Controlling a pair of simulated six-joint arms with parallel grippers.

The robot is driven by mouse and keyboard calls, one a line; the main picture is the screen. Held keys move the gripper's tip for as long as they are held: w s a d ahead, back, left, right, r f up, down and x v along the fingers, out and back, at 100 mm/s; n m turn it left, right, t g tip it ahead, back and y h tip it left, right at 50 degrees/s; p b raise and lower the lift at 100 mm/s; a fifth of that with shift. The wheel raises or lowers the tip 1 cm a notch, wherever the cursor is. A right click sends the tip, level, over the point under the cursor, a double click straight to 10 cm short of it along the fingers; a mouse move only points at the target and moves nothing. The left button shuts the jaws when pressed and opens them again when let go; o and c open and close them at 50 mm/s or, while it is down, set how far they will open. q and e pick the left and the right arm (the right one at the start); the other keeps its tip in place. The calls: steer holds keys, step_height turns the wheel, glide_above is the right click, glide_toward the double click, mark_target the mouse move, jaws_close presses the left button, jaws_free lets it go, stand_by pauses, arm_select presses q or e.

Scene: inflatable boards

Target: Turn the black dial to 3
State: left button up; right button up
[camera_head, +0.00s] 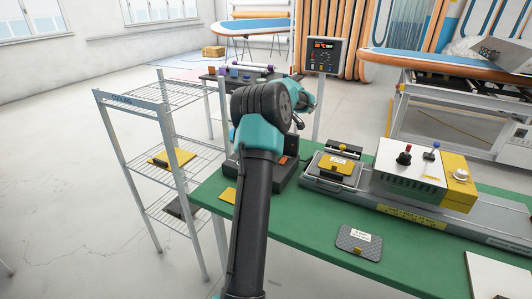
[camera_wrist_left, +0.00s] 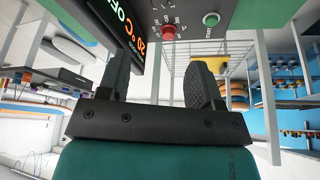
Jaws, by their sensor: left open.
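A dark control panel (camera_head: 326,55) with a red-lit display stands on a post beyond the table in the head view. In the left wrist view the panel (camera_wrist_left: 190,28) fills the top, upside down, with the lit display (camera_wrist_left: 122,18) at its left. A red knob or button (camera_wrist_left: 168,32) with white markings and a green button (camera_wrist_left: 211,19) show on it. I cannot make out the black dial clearly in either view. My left gripper (camera_wrist_left: 160,78) is open and empty, its fingers pointing towards the panel with a gap. In the head view my own arm mostly hides it.
A wire shelf rack (camera_head: 140,103) stands left of the green table (camera_head: 290,227). On the table are a white box (camera_head: 412,163) with red and blue-topped controls, a yellow-topped pad (camera_head: 335,167) and a grey plate (camera_head: 359,242). Inflatable boards (camera_head: 440,64) lie behind.

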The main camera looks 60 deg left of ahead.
arm_select(q)
steer(key=x, duration=1.7)
steer(key=shift+f, duration=0.15)
steer(key=c, duration=0.9)
